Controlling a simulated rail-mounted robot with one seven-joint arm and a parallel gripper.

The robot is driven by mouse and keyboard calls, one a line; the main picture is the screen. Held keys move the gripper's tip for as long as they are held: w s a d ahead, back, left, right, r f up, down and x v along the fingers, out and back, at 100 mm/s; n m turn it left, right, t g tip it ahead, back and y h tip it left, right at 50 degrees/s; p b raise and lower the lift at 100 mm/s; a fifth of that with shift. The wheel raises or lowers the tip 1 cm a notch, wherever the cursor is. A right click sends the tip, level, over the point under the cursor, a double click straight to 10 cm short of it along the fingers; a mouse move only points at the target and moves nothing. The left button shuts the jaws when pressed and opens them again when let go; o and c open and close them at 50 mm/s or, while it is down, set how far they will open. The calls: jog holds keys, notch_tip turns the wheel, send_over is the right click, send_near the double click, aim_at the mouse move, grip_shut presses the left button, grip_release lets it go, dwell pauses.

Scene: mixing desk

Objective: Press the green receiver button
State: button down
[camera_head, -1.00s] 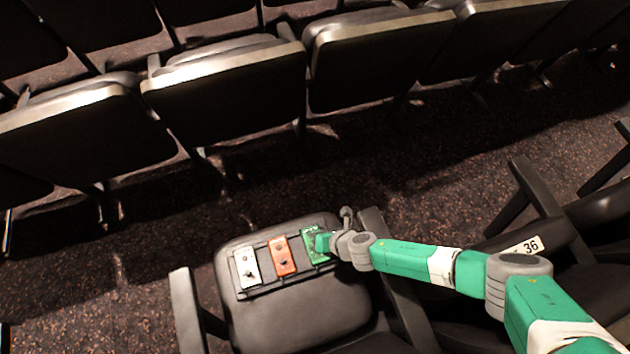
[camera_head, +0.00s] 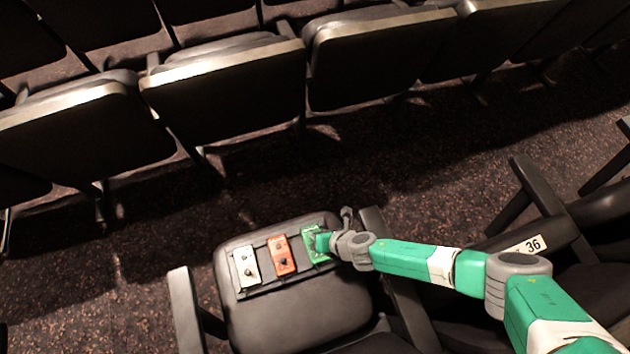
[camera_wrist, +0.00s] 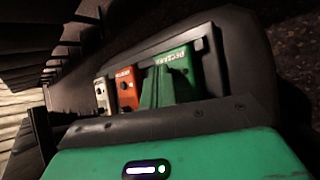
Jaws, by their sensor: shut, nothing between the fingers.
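The green receiver (camera_head: 311,255) is the rightmost of three small boxes on a dark board lying on a seat. It also shows in the wrist view, where lettering is visible on its top (camera_wrist: 183,57). My gripper (camera_head: 322,242) is over the green receiver, its fingers shut with nothing between them. In the wrist view the shut green fingers (camera_wrist: 158,85) reach over the receiver's face. They hide the middle of it, so I cannot see the button or tell whether the fingertips touch it.
An orange box (camera_head: 281,256) and a white box (camera_head: 246,267) sit left of the receiver on the same board. The dark seat (camera_head: 300,312) has an armrest (camera_head: 186,310) on its left. Rows of folded seats (camera_head: 225,85) stand behind, across a carpeted floor.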

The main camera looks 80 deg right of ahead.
dwell(0.5)
jog(key=shift+r+p, duration=0.45)
jog(key=shift+r, duration=0.05)
notch_tip(320, 180, up, 6)
jog(key=p, duration=0.5)
jog(key=shift+p, duration=0.3)
